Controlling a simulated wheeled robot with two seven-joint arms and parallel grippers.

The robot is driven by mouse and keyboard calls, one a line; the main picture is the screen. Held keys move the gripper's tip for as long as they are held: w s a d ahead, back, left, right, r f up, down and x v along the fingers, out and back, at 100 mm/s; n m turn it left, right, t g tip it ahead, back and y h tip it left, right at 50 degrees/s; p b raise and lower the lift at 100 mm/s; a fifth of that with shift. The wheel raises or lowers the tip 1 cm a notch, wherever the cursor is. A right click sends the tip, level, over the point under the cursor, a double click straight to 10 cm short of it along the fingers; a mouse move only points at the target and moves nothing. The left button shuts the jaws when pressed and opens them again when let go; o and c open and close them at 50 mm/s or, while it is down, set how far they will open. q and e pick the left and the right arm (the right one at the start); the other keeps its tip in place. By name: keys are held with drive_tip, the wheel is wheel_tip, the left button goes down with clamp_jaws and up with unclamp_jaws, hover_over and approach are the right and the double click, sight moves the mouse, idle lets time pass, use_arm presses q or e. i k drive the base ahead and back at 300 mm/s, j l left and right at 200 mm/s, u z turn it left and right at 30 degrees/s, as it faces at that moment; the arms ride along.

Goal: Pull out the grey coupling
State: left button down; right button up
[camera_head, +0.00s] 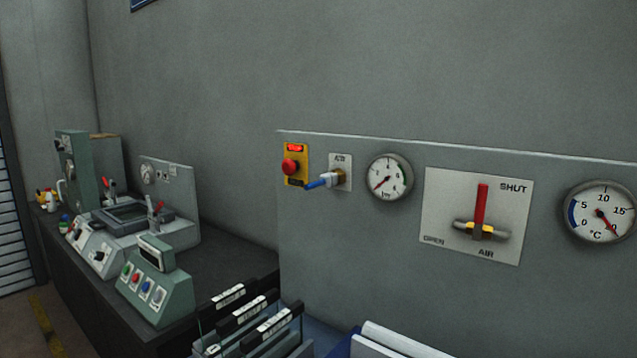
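Neither of my grippers shows in this view.
A yellow plate with a red button (290,166) is left of the coupling, a round gauge (389,177) right. Further right are a red-handled air lever (480,208) and a temperature gauge (601,212). File holders (250,315) stand below; consoles (157,282) fill the left bench.

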sight(328, 180)
drive_tip(key=i+j+z, duration=0.1)
drive_tip(key=z, duration=0.5)
drive_tip(key=i+j+z, duration=0.1)
drive_tip(key=j+z, duration=0.3)
drive_tip(key=j, duration=0.55)
drive_tip(key=j+z, duration=0.35)
drive_tip(key=j, duration=1.3)
drive_tip(key=k+j, duration=0.1)
drive_tip(key=j, duration=0.65)
drive_tip(key=j+z, duration=0.1)
drive_tip(key=j, duration=0.6)
drive_tip(key=k+j, duration=0.1)
drive_tip(key=j, duration=0.6)
